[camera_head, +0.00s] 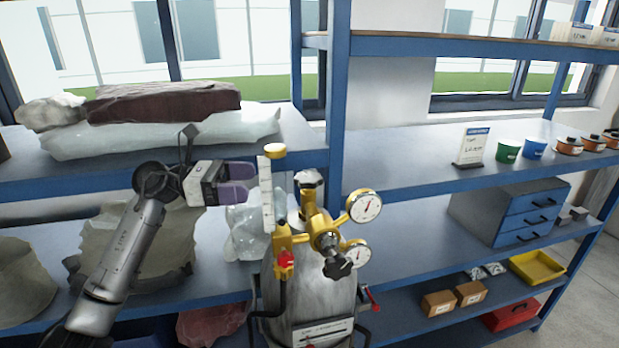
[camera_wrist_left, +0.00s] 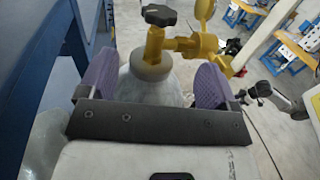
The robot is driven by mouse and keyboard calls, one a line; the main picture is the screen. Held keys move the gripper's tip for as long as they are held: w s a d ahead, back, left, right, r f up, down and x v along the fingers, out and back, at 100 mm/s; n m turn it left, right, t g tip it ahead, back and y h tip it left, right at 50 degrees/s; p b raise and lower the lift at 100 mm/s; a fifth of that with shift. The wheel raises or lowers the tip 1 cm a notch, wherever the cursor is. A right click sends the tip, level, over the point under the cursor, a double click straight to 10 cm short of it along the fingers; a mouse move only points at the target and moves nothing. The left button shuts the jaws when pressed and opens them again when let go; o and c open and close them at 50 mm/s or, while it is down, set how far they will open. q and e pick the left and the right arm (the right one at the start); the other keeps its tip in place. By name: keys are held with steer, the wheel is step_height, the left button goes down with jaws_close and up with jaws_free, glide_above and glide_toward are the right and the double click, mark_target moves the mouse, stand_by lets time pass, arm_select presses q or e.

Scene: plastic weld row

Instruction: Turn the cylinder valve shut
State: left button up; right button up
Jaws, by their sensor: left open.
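The gas cylinder (camera_head: 310,300) stands upright in front of the shelves, grey with a label low on its body. Its valve has a small handwheel (camera_head: 308,179) on top, which shows as a dark lobed knob in the left wrist view (camera_wrist_left: 158,15). A brass regulator (camera_head: 322,238) with two round gauges is fitted to it. My left gripper (camera_head: 246,182) is open and empty, left of the handwheel and apart from it. In the left wrist view its purple fingers (camera_wrist_left: 155,72) spread either side of the cylinder's neck, with the knob beyond them.
A clear flow tube (camera_head: 267,195) with a yellow cap stands between my left gripper and the handwheel. A black regulator knob (camera_head: 340,265) sticks out in front. Blue shelving (camera_head: 400,180) is behind. An arm (camera_wrist_left: 292,106), perhaps mine, shows at the wrist view's right.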

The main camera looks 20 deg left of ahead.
mark_target(309, 177)
arm_select(q)
steer(key=p+x, duration=0.3)
steer(key=x, duration=1)
steer(key=shift+d, duration=0.15)
